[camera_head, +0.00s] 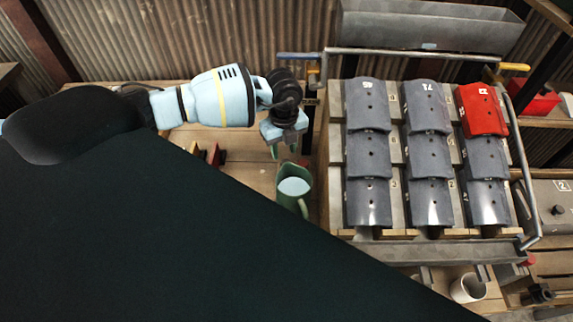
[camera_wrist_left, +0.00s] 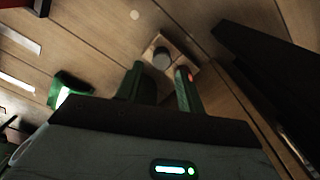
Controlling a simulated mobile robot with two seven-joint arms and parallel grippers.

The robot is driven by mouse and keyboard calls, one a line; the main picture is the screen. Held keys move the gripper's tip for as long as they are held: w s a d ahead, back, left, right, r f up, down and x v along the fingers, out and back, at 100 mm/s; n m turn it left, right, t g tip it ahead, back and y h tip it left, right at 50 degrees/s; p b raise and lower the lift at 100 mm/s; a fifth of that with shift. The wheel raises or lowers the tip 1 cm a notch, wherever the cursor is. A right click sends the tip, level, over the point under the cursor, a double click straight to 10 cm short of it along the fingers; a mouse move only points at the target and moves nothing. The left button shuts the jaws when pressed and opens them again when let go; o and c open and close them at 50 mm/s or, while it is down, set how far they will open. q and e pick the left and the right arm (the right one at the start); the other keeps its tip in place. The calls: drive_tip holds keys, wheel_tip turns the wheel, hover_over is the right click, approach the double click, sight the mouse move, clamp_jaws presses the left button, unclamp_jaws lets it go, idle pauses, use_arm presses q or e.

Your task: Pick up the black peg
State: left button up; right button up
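A dark round peg (camera_wrist_left: 162,58) stands in a small square wooden block (camera_wrist_left: 178,44) in the left wrist view, and I take it for the black peg. My left gripper's two green fingers (camera_wrist_left: 160,82) are apart, with the peg showing between and just beyond their tips. I cannot tell how far below the fingertips it is. In the head view my left gripper (camera_head: 283,150) points down over the wooden bench, and the peg cannot be made out there. My right gripper is in neither view.
A green jug (camera_head: 304,190) stands on the bench close to my left gripper. A rack of grey tiles (camera_head: 368,155) with one red tile (camera_head: 482,110) is to the right. A white mug (camera_head: 467,288) stands at lower right. A large dark shape covers the lower left.

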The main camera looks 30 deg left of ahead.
sight(286, 162)
use_arm(q)
drive_tip(key=f, duration=0.4)
drive_tip(key=shift+d, duration=0.25)
drive_tip(key=shift+f, duration=0.55)
drive_tip(key=shift+c, duration=0.5)
drive_tip(key=c, duration=0.6)
drive_tip(key=shift+w+r, duration=0.1)
